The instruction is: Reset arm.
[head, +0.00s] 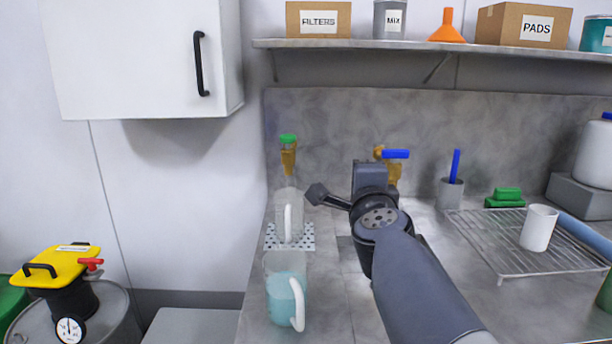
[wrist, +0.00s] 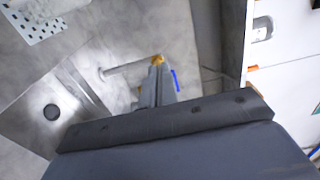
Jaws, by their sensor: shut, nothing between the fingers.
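My gripper shows in the head view as a dark block (head: 367,178) at the end of my arm, in front of the blue-handled brass tap (head: 394,170). In the wrist view its narrow grey fingers (wrist: 158,84) are together and empty. They point at the brass tap (wrist: 157,59), whose blue handle (wrist: 175,79) shows just to their right. I cannot tell whether the fingers touch the tap. My arm reaches in from the lower right and hides part of the counter and sink.
A clear jug (head: 288,219) stands on a perforated plate (head: 273,239) under a green-handled tap (head: 288,155). A jug of teal liquid (head: 284,292) stands nearer. A wire rack (head: 490,248) with a white cup (head: 539,228) is at right. A shelf (head: 430,48) runs above.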

